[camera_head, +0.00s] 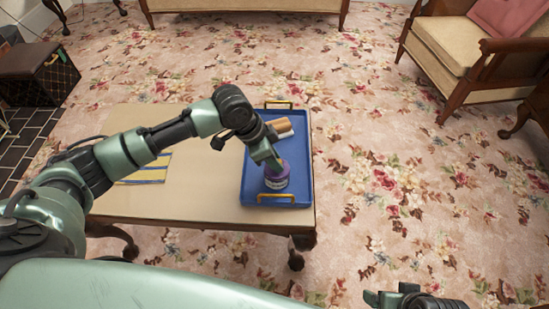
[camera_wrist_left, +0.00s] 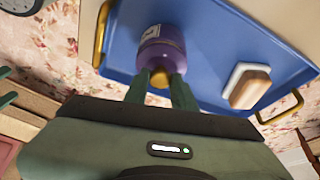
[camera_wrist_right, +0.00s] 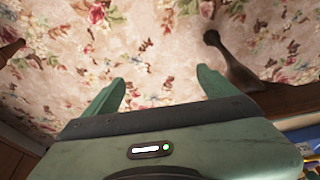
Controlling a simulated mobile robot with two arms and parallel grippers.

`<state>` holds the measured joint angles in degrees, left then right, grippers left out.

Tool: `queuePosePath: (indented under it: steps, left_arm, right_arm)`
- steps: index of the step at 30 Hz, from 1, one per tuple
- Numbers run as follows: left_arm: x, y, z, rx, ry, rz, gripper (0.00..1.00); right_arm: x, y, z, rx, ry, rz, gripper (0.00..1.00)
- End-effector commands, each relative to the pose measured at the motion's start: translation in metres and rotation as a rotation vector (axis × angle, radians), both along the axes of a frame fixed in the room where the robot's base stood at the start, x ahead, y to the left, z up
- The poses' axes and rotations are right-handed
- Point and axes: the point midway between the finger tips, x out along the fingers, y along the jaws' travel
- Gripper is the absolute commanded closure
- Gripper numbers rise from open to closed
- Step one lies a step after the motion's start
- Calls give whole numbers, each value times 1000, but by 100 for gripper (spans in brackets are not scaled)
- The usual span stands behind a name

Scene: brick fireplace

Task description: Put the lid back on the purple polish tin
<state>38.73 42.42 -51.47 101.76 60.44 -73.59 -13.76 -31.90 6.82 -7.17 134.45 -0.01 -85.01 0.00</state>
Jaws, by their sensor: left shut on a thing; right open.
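The purple polish tin (camera_head: 277,182) with a white label stands upright near the front end of the blue tray (camera_head: 254,187). In the left wrist view the purple tin (camera_wrist_left: 150,36) has a purple lid (camera_wrist_left: 161,55) with a gold knob (camera_wrist_left: 160,77) at its top. My left gripper (camera_head: 271,165) is shut on this knob, with its fingers on either side. The lid is at the tin's mouth; I cannot tell whether it is fully seated. My right gripper (camera_wrist_right: 163,88) is open and empty, over the carpet away from the table.
A brush (camera_head: 281,127) with a wooden back and white part lies toward the tray's far end. The tray has gold handles at both ends. A striped cloth (camera_head: 150,168) lies on the beige table (camera_head: 205,190). An armchair (camera_head: 465,60) stands at right; flowered carpet (camera_head: 370,240) is clear.

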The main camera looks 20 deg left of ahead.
Motion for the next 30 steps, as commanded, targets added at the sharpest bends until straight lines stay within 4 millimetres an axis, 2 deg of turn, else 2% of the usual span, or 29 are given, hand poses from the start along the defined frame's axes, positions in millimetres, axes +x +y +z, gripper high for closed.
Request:
queuePosePath:
  steps: [30]
  left_arm:
    - [0, 0, 0, 0, 0, 0, 100]
  right_arm:
    - [1, 2, -22, 3, 18, -1, 13]
